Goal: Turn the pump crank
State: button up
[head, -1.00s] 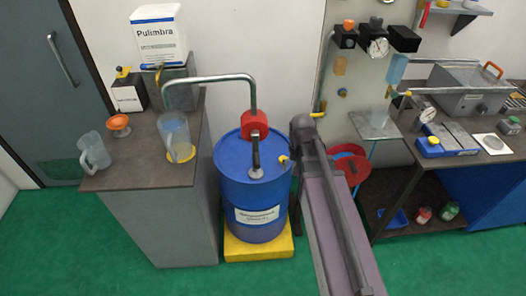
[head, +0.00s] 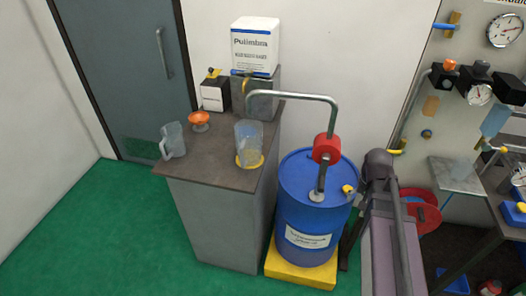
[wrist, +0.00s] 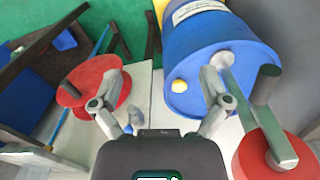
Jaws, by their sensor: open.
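The pump stands on a blue drum (head: 310,200), with a red body (head: 326,149) on a grey post. In the wrist view, the red pump body (wrist: 267,158) is at lower right. A metal crank arm (wrist: 277,137) lies across it, carrying a dark cylindrical handle (wrist: 266,88). In the head view, a dark piece (head: 322,174) below the red body appears to be this handle. My gripper (wrist: 162,78) is open and empty, beside the drum in the wrist view. The handle is right of the right finger, apart from it. My gripper cannot be made out in the head view.
A bent metal pipe (head: 290,95) runs from the pump toward a clear jug (head: 249,142) on the cabinet (head: 222,215). A red reel (wrist: 91,83) is left of my gripper in the wrist view. A panel with gauges (head: 455,120) stands behind at right. Green floor is clear at left.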

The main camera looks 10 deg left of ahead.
jog(key=shift+c, duration=0.2)
jog(key=shift+s, duration=0.1)
jog(key=c, duration=0.3)
jog(key=s+n, duration=0.1)
jog(key=s, duration=0.1)
jog(key=s+n, duration=0.1)
jog(key=s, duration=0.2)
jog(key=shift+s, duration=0.35)
jog(key=shift+c, duration=1)
